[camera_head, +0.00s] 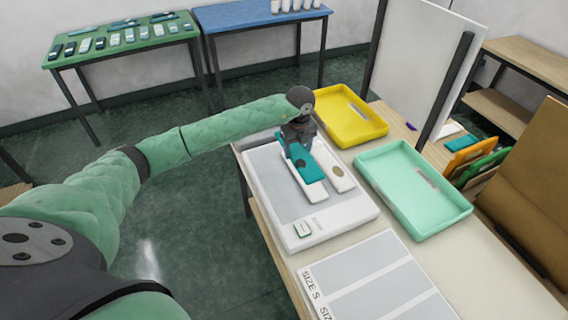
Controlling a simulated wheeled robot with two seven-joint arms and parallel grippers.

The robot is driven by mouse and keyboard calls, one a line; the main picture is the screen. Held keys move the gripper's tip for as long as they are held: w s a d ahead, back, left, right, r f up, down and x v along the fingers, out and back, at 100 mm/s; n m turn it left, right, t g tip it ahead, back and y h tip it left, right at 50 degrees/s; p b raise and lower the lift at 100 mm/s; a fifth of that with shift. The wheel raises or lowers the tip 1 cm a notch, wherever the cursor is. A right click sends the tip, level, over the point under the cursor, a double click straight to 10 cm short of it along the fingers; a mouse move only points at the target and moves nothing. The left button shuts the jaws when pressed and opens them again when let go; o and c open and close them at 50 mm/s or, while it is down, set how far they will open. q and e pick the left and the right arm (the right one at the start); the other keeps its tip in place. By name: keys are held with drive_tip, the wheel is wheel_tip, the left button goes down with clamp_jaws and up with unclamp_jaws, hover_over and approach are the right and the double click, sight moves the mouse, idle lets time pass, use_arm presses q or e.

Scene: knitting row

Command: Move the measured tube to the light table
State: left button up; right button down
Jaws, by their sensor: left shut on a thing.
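My left gripper (299,150) is shut on a teal tube (309,170), a flat, narrow piece, gripping it near its far end. The tube lies on or just above a white device (346,212) with a grey top and a small display at its front; I cannot tell whether it touches. A white flat form (337,177) with a round dark spot lies right beside the tube. The gripper hides the tube's far end. Which surface is the light table is not clear from this view. My right gripper is not in view.
A size-marked sheet (384,278) lies at the front. An upright white panel (413,70) stands behind. A green table (60,63) with several pieces and a blue table (235,20) are farther back.

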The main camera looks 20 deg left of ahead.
use_arm(q)
hover_over(272, 172)
wheel_tip(272, 172, down, 6)
drive_tip(key=shift+r, duration=0.15)
drive_tip(key=shift+f+b, duration=0.3)
drive_tip(key=shift+f, duration=0.1)
wheel_tip(272, 172, down, 2)
drive_tip(key=shift+f+b, duration=0.15)
drive_tip(key=shift+b, duration=0.2)
drive_tip(key=shift+f, duration=0.45)
drive_tip(key=shift+a, duration=0.1)
drive_tip(key=shift+f, duration=0.1)
drive_tip(key=o, duration=0.9)
drive_tip(key=shift+o, duration=0.2)
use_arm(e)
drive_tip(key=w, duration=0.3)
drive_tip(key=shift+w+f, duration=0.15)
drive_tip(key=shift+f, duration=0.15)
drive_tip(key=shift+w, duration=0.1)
